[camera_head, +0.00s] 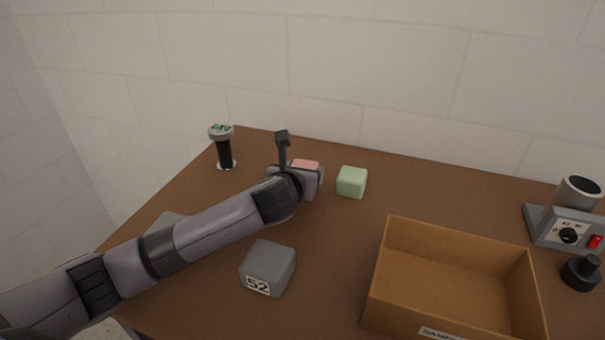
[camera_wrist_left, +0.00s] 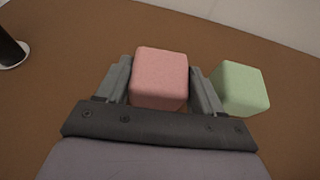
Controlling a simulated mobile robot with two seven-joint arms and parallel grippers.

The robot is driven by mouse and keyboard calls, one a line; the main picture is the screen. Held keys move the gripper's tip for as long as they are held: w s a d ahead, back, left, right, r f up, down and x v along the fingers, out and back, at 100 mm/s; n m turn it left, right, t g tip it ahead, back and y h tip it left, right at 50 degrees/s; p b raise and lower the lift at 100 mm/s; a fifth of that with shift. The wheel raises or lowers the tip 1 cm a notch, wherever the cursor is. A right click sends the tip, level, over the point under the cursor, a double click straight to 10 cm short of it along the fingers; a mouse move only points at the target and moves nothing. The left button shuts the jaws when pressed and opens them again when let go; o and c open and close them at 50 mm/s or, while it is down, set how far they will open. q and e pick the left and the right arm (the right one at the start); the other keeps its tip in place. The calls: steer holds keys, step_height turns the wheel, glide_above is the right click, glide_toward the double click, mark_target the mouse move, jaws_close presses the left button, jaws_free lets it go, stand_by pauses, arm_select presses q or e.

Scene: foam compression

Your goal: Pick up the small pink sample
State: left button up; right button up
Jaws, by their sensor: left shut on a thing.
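The small pink sample (camera_head: 306,164) is a soft-edged block at the back middle of the brown table, partly hidden behind my gripper in the head view. In the left wrist view the pink sample (camera_wrist_left: 160,78) sits between the two grey fingers, which press against its sides. My left gripper (camera_wrist_left: 161,88) is shut on it; it also shows in the head view (camera_head: 300,172). I cannot tell whether the sample touches the table. My right gripper is in neither view.
A green block (camera_head: 351,182) stands just right of my left gripper. A grey block marked 52 (camera_head: 267,268) is in front. An open cardboard box (camera_head: 384,270) lies front right. A black post (camera_head: 224,152) stands back left, a grey device (camera_head: 569,228) far right.

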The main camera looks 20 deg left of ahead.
arm_select(q)
step_height(320, 180, up, 20)
steer(key=p, duration=0.1)
steer(key=shift+f, duration=0.2)
